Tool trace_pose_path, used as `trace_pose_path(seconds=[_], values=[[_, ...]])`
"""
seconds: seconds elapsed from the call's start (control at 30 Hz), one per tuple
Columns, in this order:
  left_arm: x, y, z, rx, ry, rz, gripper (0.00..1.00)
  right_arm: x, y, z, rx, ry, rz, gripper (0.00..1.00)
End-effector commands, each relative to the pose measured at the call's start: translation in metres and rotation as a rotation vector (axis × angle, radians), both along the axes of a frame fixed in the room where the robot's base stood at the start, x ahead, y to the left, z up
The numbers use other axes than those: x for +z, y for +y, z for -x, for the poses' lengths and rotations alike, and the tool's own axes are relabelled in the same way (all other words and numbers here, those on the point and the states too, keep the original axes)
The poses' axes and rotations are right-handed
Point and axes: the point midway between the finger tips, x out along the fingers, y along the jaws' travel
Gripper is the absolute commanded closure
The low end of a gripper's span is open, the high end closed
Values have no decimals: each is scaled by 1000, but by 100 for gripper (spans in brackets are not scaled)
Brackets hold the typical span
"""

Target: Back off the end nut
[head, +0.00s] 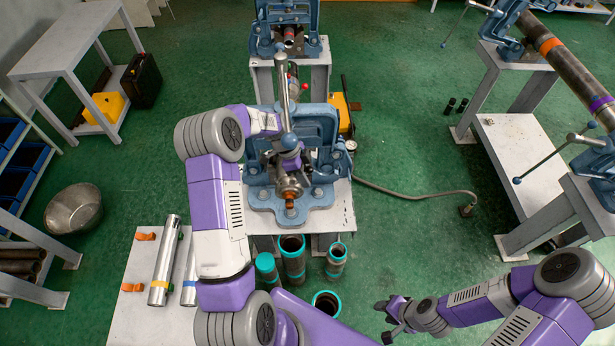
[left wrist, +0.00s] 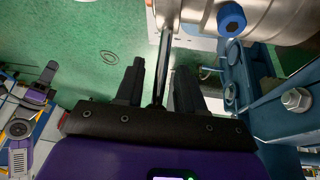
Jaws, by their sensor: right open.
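A blue pipe vise (head: 318,122) stands on a grey-white stand in the middle of the head view. A silver metal fitting (head: 289,184) with an orange piece (head: 289,203) sits at its front; I cannot tell which part is the end nut. In the left wrist view the silver fitting (left wrist: 265,22) carries a blue-capped bolt (left wrist: 231,17). My left gripper (head: 289,143) is at the vise, mostly hidden by its arm. Its two black fingers (left wrist: 158,88) are apart, with a thin metal rod (left wrist: 164,60) between them and gaps beside it. My right gripper (head: 384,319) is open and empty, low at right.
Dark pipes with teal rims (head: 292,245) stand upright before the stand. Silver tubes (head: 164,260) lie on a white table at left. A hose (head: 420,194) crosses the floor. Another vise (head: 288,30) stands behind, and a long pipe (head: 570,72) is clamped at right.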

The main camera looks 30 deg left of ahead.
Motion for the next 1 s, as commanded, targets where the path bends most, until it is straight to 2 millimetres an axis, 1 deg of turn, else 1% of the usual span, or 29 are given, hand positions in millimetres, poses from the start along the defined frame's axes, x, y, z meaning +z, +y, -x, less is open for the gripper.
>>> trace_pose_path(seconds=[0.1,0.2,0.43,0.47,0.6,0.7,1.0], values=[[-10,-4,0,1,1,0,62,2,0,0,0,0,0,57],[-14,-5,-1,2,1,0,62,2,0,0,0,0,0,57],[-15,-6,-1,2,1,0,62,2,0,0,0,0,0,57],[-15,-6,-1,3,1,0,65,2,0,0,0,0,0,57],[-15,-6,-1,3,1,0,86,2,0,0,0,0,0,57],[-15,-6,-1,3,1,0,100,2,0,0,0,0,0,57],[-14,-5,-1,3,0,0,100,2,0,0,0,0,0,57]])
